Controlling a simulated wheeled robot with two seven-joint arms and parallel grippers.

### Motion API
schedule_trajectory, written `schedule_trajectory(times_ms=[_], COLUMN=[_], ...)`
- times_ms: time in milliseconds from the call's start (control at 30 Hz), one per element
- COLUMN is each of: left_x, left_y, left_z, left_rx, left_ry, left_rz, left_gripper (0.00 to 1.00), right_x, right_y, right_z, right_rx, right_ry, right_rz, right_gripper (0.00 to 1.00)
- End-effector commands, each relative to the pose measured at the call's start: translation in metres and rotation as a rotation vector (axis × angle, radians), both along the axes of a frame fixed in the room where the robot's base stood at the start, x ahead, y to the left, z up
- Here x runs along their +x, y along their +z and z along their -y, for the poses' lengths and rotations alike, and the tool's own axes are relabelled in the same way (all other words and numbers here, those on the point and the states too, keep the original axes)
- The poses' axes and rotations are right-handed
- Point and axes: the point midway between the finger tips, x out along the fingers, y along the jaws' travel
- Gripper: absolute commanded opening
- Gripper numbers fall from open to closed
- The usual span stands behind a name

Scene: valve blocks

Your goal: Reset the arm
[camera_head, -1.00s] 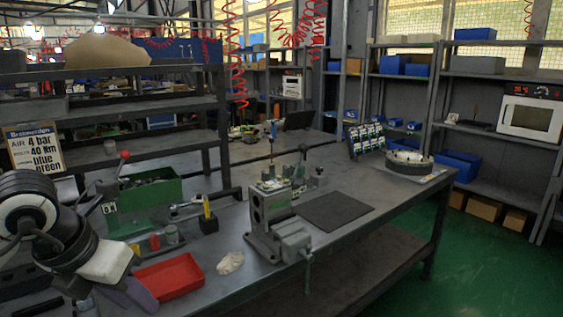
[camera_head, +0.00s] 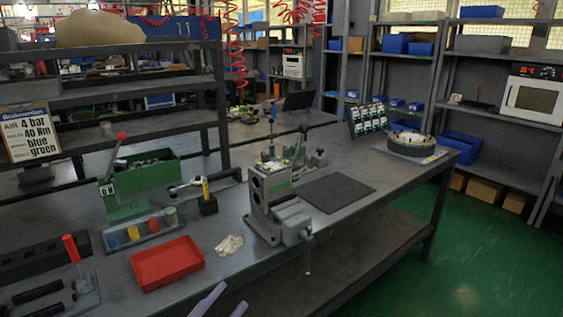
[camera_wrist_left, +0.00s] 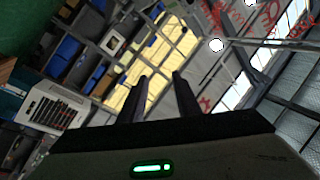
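My left gripper (camera_head: 234,293) shows only as two pale purple-grey fingertips at the bottom edge of the head view, in front of the workbench (camera_head: 225,213). In the left wrist view its two dark fingers (camera_wrist_left: 160,76) stand apart with nothing between them. They point toward shelving and bright windows in that view. The rest of my left arm is out of the head view. My right gripper is not in view.
A vise-like fixture with a metal block (camera_head: 275,200) stands on the bench near its front edge. A red tray (camera_head: 167,262), a crumpled cloth (camera_head: 229,244) and a green bin (camera_head: 146,176) lie to its left. A dark mat (camera_head: 337,192) lies right of it.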

Motion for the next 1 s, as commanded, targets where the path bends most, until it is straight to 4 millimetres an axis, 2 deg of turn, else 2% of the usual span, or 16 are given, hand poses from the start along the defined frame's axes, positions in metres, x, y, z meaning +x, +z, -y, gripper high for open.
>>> schedule_trajectory(times_ms=[33, 133, 200, 300, 433, 500, 567, 1000], left_x=[-0.003, -0.019, -0.040, -0.080, -0.133, -0.155, -0.169, -0.171], left_y=[-0.038, -0.108, -0.157, -0.217, -0.272, -0.290, -0.300, -0.302], left_z=[-0.016, -0.042, -0.055, -0.066, -0.070, -0.069, -0.068, -0.068], left_rx=[-0.056, -0.130, -0.169, -0.212, -0.249, -0.263, -0.271, -0.272], left_ry=[0.081, 0.214, 0.291, 0.375, 0.443, 0.463, 0.475, 0.476], left_rz=[-0.144, -0.400, -0.572, -0.800, -1.031, -1.120, -1.172, -1.179], left_gripper=[0.30, 0.30, 0.30, 0.30, 0.30, 0.30, 0.30, 0.30], right_x=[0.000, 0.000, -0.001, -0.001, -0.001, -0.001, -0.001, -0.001], right_y=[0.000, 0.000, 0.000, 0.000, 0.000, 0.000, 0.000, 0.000], right_z=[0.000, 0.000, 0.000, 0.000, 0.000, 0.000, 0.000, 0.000], right_rx=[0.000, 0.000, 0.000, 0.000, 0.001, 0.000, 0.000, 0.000], right_ry=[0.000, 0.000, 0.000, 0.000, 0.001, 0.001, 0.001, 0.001], right_rz=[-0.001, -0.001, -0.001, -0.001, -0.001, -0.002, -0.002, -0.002], right_gripper=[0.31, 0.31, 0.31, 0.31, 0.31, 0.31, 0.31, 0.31])
